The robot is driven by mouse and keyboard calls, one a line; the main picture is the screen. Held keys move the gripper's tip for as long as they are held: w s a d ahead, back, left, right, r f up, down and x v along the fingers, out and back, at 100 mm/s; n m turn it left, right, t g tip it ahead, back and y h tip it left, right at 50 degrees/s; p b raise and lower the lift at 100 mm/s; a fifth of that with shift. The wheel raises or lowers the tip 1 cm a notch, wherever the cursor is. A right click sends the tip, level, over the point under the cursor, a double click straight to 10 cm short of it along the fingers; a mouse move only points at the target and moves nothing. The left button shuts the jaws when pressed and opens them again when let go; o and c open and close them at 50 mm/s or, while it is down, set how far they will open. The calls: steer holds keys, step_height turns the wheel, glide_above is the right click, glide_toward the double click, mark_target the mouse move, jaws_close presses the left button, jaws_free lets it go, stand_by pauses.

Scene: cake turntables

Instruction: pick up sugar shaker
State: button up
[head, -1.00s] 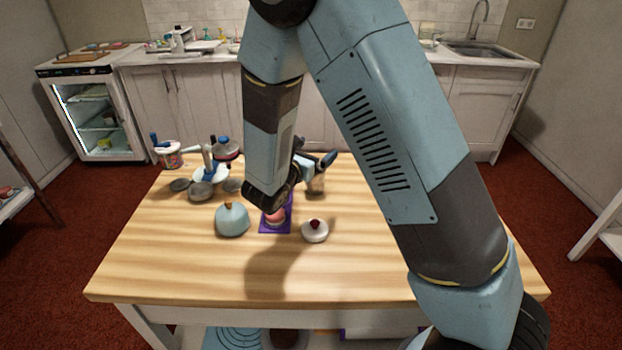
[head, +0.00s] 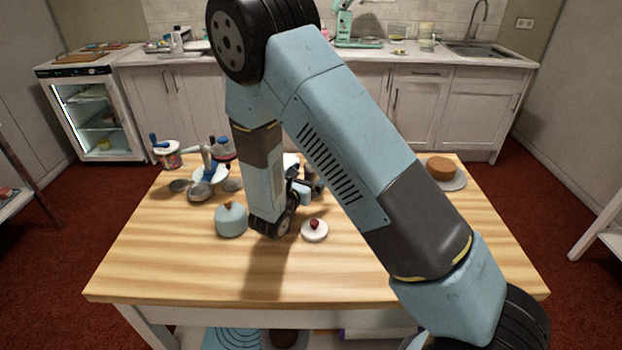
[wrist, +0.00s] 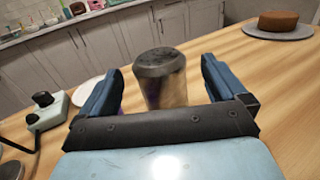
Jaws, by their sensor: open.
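The sugar shaker (wrist: 162,85), with a dark grey lid and a see-through body with pale brown content, stands upright on the wooden table in the wrist view. My gripper (wrist: 162,68) is open, with one blue finger to the left and one to the right of the shaker. Gaps show between the fingers and the shaker, and its lower part is hidden behind my gripper's dark crossbar. In the head view my gripper (head: 308,189) is low over the middle of the table, partly behind my arm, which hides most of the shaker.
A brown cake (head: 440,168) on a grey round board (head: 458,183) stands at the back right. A pale blue domed item (head: 231,221) and a small white cake with a red top (head: 314,232) sit near my arm. The table's right front is clear.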

steer(key=shift+x, duration=2.75)
steer(key=c, duration=1.3)
